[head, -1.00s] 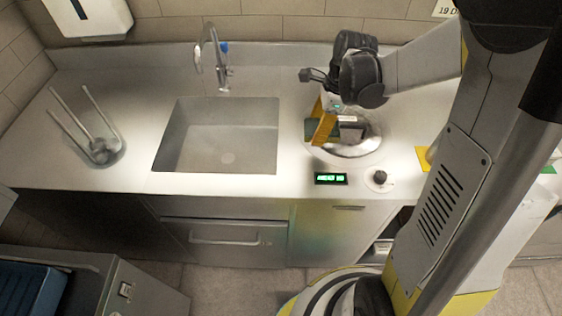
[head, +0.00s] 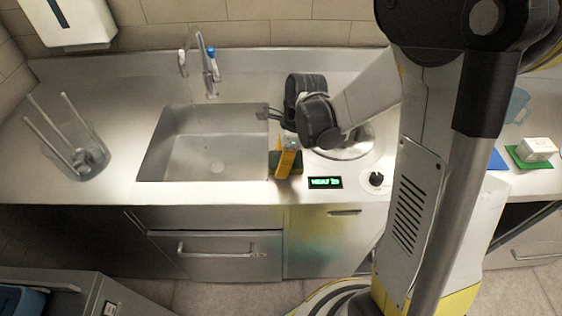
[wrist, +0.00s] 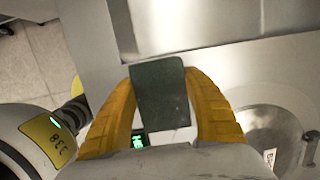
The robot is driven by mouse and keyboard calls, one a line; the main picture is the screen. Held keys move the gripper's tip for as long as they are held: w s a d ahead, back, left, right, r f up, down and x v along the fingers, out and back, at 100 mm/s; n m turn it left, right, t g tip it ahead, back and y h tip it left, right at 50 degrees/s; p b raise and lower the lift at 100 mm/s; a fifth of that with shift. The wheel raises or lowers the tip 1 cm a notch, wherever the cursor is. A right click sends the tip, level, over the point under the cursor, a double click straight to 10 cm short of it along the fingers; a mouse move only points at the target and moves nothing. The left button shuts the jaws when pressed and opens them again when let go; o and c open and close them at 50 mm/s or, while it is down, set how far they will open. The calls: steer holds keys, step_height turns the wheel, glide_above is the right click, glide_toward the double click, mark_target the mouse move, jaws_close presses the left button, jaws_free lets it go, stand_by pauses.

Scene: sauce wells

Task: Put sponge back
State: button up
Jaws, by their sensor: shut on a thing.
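My gripper (head: 285,160) has yellow fingers and is shut on a dark green block, the sponge (wrist: 160,95). In the wrist view it sits between the two curved fingers (wrist: 162,100). In the head view the sponge (head: 292,171) shows as a dark patch beside the yellow fingers, partly hidden by them. The gripper is over the counter strip between the sink and the round metal well. I cannot tell whether the sponge touches the counter.
The sink (head: 205,150) is just left of the gripper. The round well (head: 352,148) is just right, partly behind my arm. A green display (head: 325,183) and a knob (head: 376,179) are at the front. A white block (head: 536,147) lies on a green mat (head: 519,160) far right.

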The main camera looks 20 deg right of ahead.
steer(key=shift+f, duration=0.15)
steer(key=o, duration=1.4)
steer(key=shift+c, duration=0.2)
steer(key=p+v, duration=0.4)
steer(key=v, duration=0.8)
steer(key=s+r+n+t+h, duration=0.2)
steer(key=s+r+n+t, duration=0.4)
steer(key=n, duration=1.5)
steer(key=s+r, duration=0.3)
steer(key=s, duration=0.3)
steer(key=shift+a+r+n, duration=0.25)
steer(key=shift+a+n, duration=0.05)
steer(key=shift+a, duration=0.1)
